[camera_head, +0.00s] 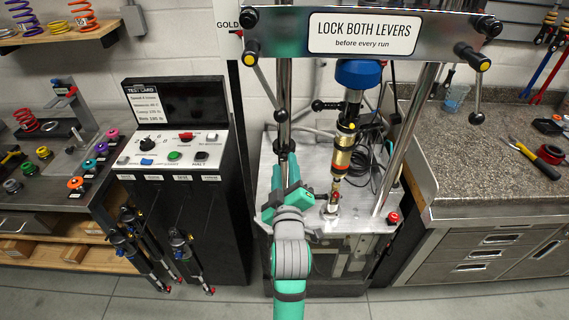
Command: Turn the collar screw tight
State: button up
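The dyno stands in the middle, with a shock absorber (343,150) upright between its two chrome posts. A small metal fitting with a red part (335,197) sits at the shock's lower end, near the base plate. I cannot make out for certain which part is the collar screw. A black collar (281,116) is on the left post. My teal and grey arm reaches up from the bottom to my gripper (288,172), in front of the left post and left of the shock. Its fingers are too small and hidden to judge, and I see nothing held.
A crossbeam with a sign (362,33) spans the top, with black-knobbed levers (472,57) hanging at both ends. A black control console (180,150) stands left. A granite counter (510,130) with tools is right. Cables (372,165) lie behind the shock.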

jog(key=shift+w, duration=0.95)
grip_shut()
